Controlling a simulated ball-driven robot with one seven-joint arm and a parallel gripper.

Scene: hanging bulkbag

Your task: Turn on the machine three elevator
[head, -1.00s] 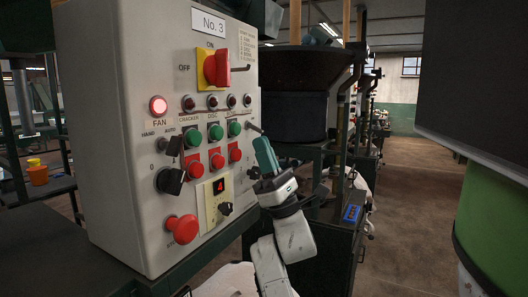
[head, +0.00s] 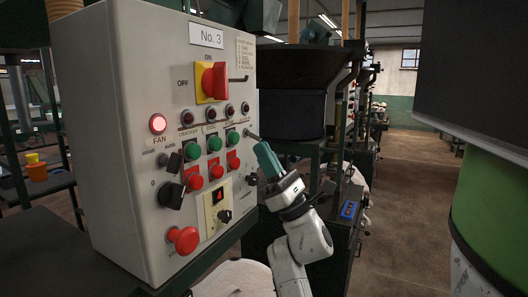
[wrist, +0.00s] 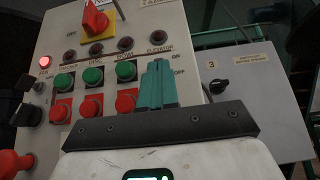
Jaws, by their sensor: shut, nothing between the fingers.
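The No. 3 control panel (head: 125,100) is the grey box at left in the head view. Its elevator column is at the panel's right, and the ELEVATOR label (wrist: 160,50) shows in the wrist view with ON and OFF marks. In the head view a small metal lever (head: 251,135) sticks out there. My gripper (head: 264,150), with teal fingers, is shut and empty. Its tips are close to the lever's end; I cannot tell if they touch. In the wrist view the gripper (wrist: 157,68) hides the elevator switch.
Green buttons (head: 214,144) and red buttons (head: 216,172) lie left of my fingers. A black knob (head: 252,180) sits below the lever. The red FAN lamp (head: 158,124) is lit. A red emergency button (head: 184,239) protrudes low down. A green cylinder (head: 495,215) stands at right; the aisle floor is clear.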

